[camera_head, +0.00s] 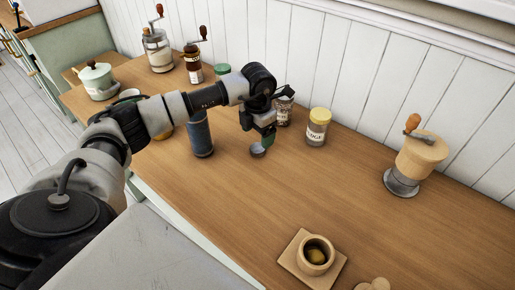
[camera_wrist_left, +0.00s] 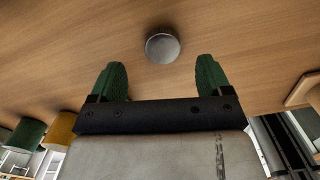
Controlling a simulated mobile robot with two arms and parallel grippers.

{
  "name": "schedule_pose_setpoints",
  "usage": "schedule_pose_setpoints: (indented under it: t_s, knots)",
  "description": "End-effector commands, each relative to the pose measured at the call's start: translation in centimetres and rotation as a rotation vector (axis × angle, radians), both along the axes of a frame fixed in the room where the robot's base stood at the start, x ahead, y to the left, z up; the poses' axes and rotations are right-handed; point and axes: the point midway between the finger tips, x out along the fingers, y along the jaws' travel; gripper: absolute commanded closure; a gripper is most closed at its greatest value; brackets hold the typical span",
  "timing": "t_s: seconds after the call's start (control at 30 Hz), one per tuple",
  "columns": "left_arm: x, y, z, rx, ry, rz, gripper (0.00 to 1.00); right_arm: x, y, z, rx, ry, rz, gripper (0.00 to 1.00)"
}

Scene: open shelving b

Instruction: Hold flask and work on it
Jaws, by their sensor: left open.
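The flask (camera_head: 201,135) looks like a dark blue-grey cylinder standing upright on the wooden counter, left of my left gripper. My arm hides its top. My left gripper (camera_head: 262,137) points down over the counter, apart from the flask. A small round grey metal piece (camera_head: 257,151) shows at its tips. In the left wrist view the same kind of round metal top (camera_wrist_left: 162,48) lies ahead of and between the open green fingers (camera_wrist_left: 161,80), with no finger touching it. I cannot tell whether it is a cap. My right gripper is not in view.
A yellow-lidded jar (camera_head: 318,126) and a dark-speckled jar (camera_head: 284,110) stand behind the gripper. A wooden grinder (camera_head: 420,157) stands at right, a wooden cup (camera_head: 316,254) on a square board at front. Grinders and a white pot (camera_head: 97,81) stand at left. Mid-counter is clear.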

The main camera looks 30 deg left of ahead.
Motion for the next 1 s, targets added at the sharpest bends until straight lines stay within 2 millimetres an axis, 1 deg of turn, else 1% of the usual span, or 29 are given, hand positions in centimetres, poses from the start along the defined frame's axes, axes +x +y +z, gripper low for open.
schedule_pose_setpoints:
  t_s: [0.07, 0.2, 0.33, 0.47, 0.73, 0.77, 1.0]
  knots:
    - [-0.1, -0.2, -0.8, 0.000, 0.004, -0.001, 0.21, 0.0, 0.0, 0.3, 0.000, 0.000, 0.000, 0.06]
    - [-0.1, -0.4, -3.0, 0.000, 0.005, -0.001, 0.21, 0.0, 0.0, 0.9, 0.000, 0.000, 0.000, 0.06]
    - [-0.1, -0.4, -4.6, -0.001, 0.003, 0.000, 0.21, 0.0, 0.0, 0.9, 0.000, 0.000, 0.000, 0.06]
    - [0.0, -0.4, -5.1, 0.001, 0.002, 0.000, 0.21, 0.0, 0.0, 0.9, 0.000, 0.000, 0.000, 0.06]
    - [0.0, -0.4, -5.1, 0.000, 0.001, 0.000, 0.21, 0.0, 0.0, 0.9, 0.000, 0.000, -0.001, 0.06]
    - [0.0, -0.4, -5.1, 0.000, 0.001, 0.000, 0.23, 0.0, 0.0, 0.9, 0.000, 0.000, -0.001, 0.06]
    - [0.0, -0.4, -5.0, 0.000, 0.001, 0.000, 0.60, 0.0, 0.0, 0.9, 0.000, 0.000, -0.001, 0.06]
